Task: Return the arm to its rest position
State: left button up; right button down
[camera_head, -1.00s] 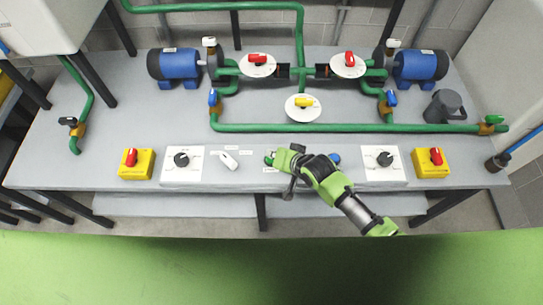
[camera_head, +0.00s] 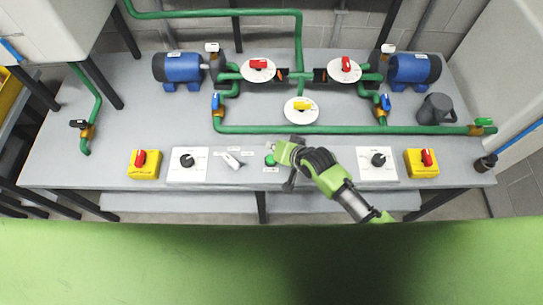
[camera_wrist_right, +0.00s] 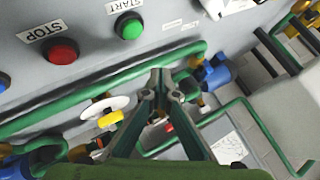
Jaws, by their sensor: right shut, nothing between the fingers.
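My right arm (camera_head: 328,178) reaches from the lower right over the front of the grey bench. Its gripper (camera_head: 272,148) is shut and empty, just above the green START button (camera_head: 270,160). In the right wrist view the shut fingers (camera_wrist_right: 161,78) meet at the middle, with nothing between them. That view also shows the green button (camera_wrist_right: 129,26) and the red STOP button (camera_wrist_right: 60,52), both apart from the fingers. The red button is hidden behind my arm in the head view. My left gripper is not in view.
The grey bench (camera_head: 110,130) carries green pipes (camera_head: 330,129), two blue pumps (camera_head: 183,68) (camera_head: 414,70) and valves with coloured handles. Black dials (camera_head: 187,160) (camera_head: 378,160), a white switch (camera_head: 232,160) and yellow boxes with red switches (camera_head: 144,164) (camera_head: 422,163) line the front edge.

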dwell(0.7)
jog(key=s+d+r+n+g+h, duration=0.25)
jog(key=s+d+r, duration=0.25)
jog(key=s+d, duration=0.65)
jog(key=s+d+r+n+g+h, duration=0.1)
jog(key=s+d+r+h, duration=0.2)
jog(key=s+d+r, duration=0.75)
jog(key=s+a+f+g+b, duration=0.1)
jog(key=s+f+b, duration=0.15)
jog(key=f, duration=1.55)
jog(key=s+a+f+g+b, duration=0.1)
jog(key=s+f+b, duration=0.15)
jog(key=f, duration=1.65)
jog(key=s+d+f+b, duration=0.1)
jog(key=s+f+b, duration=0.2)
jog(key=s+f, duration=0.5)
jog(key=s+d+f+b, duration=0.2)
jog(key=s+f, duration=0.7)
jog(key=f, duration=0.5)
jog(key=shift+s+n+g+b, duration=0.25)
jog(key=shift+n+g+b, duration=0.1)
jog(key=shift+g+b, duration=0.15)
